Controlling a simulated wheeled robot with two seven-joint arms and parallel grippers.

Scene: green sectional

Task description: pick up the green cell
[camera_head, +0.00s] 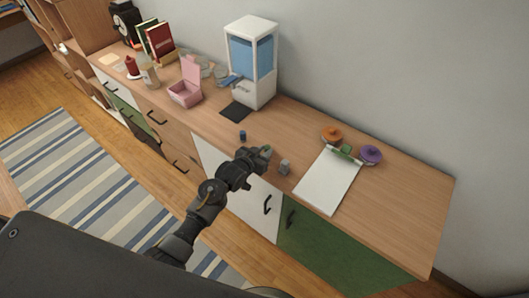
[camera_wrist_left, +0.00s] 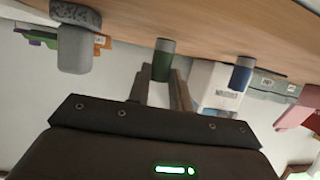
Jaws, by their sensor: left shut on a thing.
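The green cell (camera_wrist_left: 163,58) is a small dark green cylinder with a grey end. In the left wrist view, which shows the counter upside down, it sits between the two fingers of my left gripper (camera_wrist_left: 160,88). The gripper is shut on it. In the head view my left gripper (camera_head: 255,155) is over the counter's front part, and only a bit of the green cell (camera_head: 267,149) shows at its tip. I cannot tell whether the cell still touches the counter. My right gripper is not in view.
A blue cell (camera_head: 242,135) stands just behind the gripper, and a grey block (camera_head: 284,167) stands to its right. A clipboard (camera_head: 327,180) lies further right. A white and blue dispenser (camera_head: 251,62) and a pink box (camera_head: 186,84) stand further back. The counter's right end is clear.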

